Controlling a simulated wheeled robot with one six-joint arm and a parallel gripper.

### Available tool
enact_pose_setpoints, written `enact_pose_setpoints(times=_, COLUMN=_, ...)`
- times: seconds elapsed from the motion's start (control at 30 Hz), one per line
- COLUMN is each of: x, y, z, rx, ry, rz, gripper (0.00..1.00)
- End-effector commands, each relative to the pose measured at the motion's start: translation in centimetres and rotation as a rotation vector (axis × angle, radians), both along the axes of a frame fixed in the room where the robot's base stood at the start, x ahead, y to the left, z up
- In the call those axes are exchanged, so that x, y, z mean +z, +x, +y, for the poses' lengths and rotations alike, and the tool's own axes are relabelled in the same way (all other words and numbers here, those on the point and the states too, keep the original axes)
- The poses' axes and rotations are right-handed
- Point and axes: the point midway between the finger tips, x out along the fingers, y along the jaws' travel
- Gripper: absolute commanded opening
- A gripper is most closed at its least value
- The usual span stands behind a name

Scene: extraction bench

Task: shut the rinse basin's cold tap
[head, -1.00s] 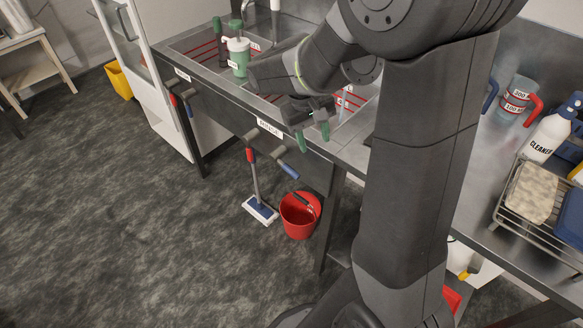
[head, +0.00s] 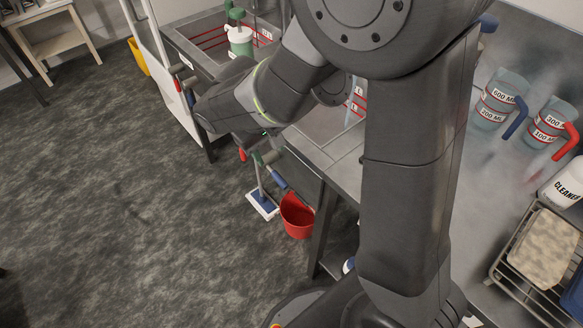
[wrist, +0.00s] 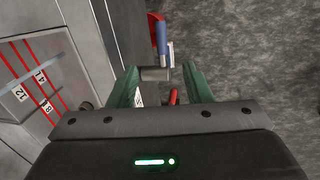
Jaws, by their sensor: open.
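The cold tap is the blue-handled lever (head: 278,180) on the bench's front panel. Its handle slants out to the right rather than hanging straight down. In the wrist view, the blue handle (wrist: 162,40) runs away from a grey spindle (wrist: 155,74). My gripper (wrist: 161,84) is open, with its green fingers on either side of that spindle. A gap shows beside the right finger; contact at the left finger is unclear. In the head view my wrist covers most of the gripper and the basin label. The red-handled lever (head: 243,155) hangs just left of it.
A red bucket (head: 297,216) and a mop (head: 262,205) stand on the floor below the taps. Another basin with a green-and-white container (head: 239,40) lies further left. Measuring jugs (head: 500,98) and a wire rack (head: 510,285) are on the right. Floor in front is clear.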

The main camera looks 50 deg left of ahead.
Motion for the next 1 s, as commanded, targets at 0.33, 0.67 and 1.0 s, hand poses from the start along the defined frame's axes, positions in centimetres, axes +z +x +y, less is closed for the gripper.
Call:
enact_pose_setpoints(times=0.33, x=-5.1, y=1.0, z=-0.1, rx=0.0, ry=-0.007, rz=-0.001, gripper=0.45)
enact_pose_setpoints(times=0.67, x=-10.9, y=2.1, z=-0.1, rx=-0.001, ry=-0.005, rz=0.0, gripper=0.45)
enact_pose_setpoints(times=1.0, x=-13.4, y=2.6, z=-0.1, rx=-0.001, ry=-0.002, rz=0.0, gripper=0.45)
